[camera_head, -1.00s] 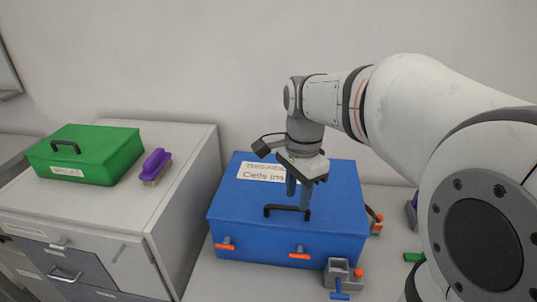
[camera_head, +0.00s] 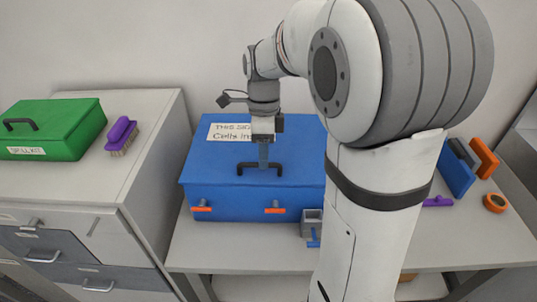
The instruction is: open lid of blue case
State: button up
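The blue case (camera_head: 225,180) stands on the bench in the middle of the view, with its lid down. A white label (camera_head: 228,132) lies on its top, partly covered by my gripper. A black handle (camera_head: 246,168) is near the front edge of the lid. Two orange latches, left (camera_head: 201,209) and right (camera_head: 275,210), are on the front face. My gripper (camera_head: 263,164) points down over the lid, with its fingertips at the handle. The fingers line up in this view, so their gap and any contact are hidden. My arm covers the case's right side.
A green case (camera_head: 55,135) and a purple brush (camera_head: 121,134) sit on the cabinet at left. A small grey fixture (camera_head: 312,222) stands by the case's front right. Blue and orange parts (camera_head: 484,158) and an orange ring (camera_head: 495,202) lie at right. The bench front is clear.

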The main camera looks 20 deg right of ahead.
jog(key=shift+s+f, duration=0.1)
jog(key=shift+f, duration=0.4)
jog(key=shift+c, duration=0.2)
grip_shut()
